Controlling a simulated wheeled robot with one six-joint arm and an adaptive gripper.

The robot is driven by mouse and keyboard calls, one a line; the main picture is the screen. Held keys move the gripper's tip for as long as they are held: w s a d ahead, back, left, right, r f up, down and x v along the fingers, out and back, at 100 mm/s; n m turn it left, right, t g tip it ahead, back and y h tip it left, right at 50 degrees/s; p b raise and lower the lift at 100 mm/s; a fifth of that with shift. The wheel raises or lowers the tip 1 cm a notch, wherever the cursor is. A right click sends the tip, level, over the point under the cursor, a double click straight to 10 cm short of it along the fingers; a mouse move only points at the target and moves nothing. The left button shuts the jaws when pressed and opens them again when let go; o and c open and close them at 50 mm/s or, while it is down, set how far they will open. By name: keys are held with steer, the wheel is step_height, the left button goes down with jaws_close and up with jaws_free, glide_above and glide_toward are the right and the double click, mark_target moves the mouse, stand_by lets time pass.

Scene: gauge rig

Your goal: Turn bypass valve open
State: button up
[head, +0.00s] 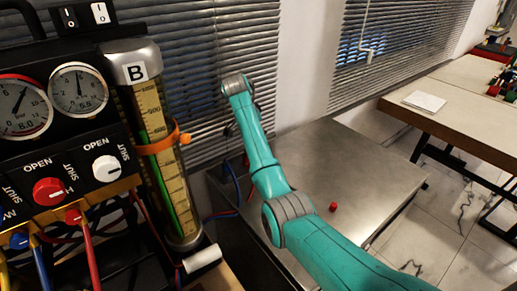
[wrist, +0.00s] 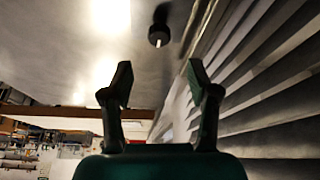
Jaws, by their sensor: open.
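My gripper (wrist: 157,80) is open and empty in the wrist view, its two dark fingers spread apart. A small black knob (wrist: 158,36) with a white mark sits on a grey surface beyond the fingertips, roughly in line with the gap and apart from them. In the head view the panel has a red knob (head: 48,191) and a white knob (head: 105,168), each with OPEN and SHUT labels. No bypass label is readable. My gripper cannot be clearly made out behind my teal arm in the head view.
A glass column marked B (head: 165,150) with an orange clamp stands right of the gauges (head: 79,90). A metal table (head: 370,160) carries a small red cube (head: 333,207). Slatted blinds (head: 200,60) are behind my arm; they also run close along the right in the wrist view (wrist: 270,70).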

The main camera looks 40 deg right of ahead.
steer(key=x, duration=0.9)
steer(key=shift+d+f, duration=0.1)
jaws_close()
